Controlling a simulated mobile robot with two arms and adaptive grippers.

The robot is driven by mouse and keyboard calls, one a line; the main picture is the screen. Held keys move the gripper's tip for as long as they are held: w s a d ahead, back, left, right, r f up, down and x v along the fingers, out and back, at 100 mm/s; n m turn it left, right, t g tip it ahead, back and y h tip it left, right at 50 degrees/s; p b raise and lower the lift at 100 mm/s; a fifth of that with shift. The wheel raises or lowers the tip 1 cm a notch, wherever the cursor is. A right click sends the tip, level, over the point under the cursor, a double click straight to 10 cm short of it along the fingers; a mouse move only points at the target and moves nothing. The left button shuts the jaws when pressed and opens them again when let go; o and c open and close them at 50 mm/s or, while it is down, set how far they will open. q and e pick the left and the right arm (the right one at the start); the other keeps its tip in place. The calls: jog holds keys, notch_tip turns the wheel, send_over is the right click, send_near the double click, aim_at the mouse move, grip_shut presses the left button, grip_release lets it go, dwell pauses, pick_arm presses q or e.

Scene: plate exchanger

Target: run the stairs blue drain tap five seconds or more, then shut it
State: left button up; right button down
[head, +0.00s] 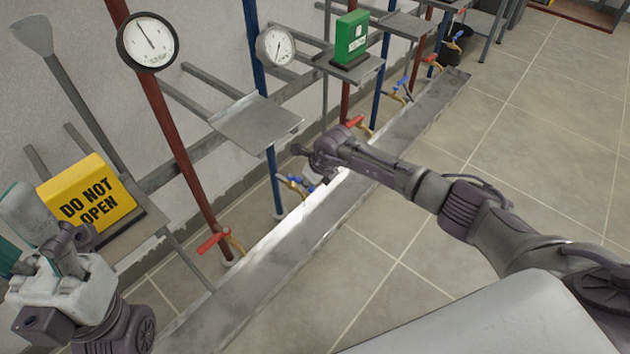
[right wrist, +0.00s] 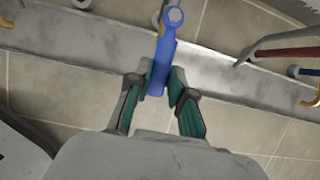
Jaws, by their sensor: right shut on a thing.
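A blue tap handle (head: 297,183) is low on the near blue pipe (head: 275,178), above a long grey drain channel (head: 312,228). My right gripper (head: 320,172) reaches over the channel to this tap. In the right wrist view its two teal-padded fingers are shut on the blue handle (right wrist: 160,62), which extends from between them toward a ring-shaped end. A bright patch shows on the channel nearby; I cannot tell whether it is running water or glare.
Red taps (head: 213,242) (head: 355,122) sit on either side, and another blue tap (head: 402,83) is farther back. A yellow "DO NOT OPEN" sign (head: 88,200) stands by my left gripper. Gauges (head: 148,42) and a grey shelf (head: 250,122) are above. The tiled floor at right is clear.

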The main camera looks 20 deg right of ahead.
dwell(0.3)
jog(key=c, duration=1)
grip_release()
jog(key=shift+s+d+r, duration=0.1)
jog(key=shift+r, duration=0.35)
jog(key=v, duration=1.1)
jog(key=shift+s, duration=0.1)
jog(key=shift+f, duration=0.1)
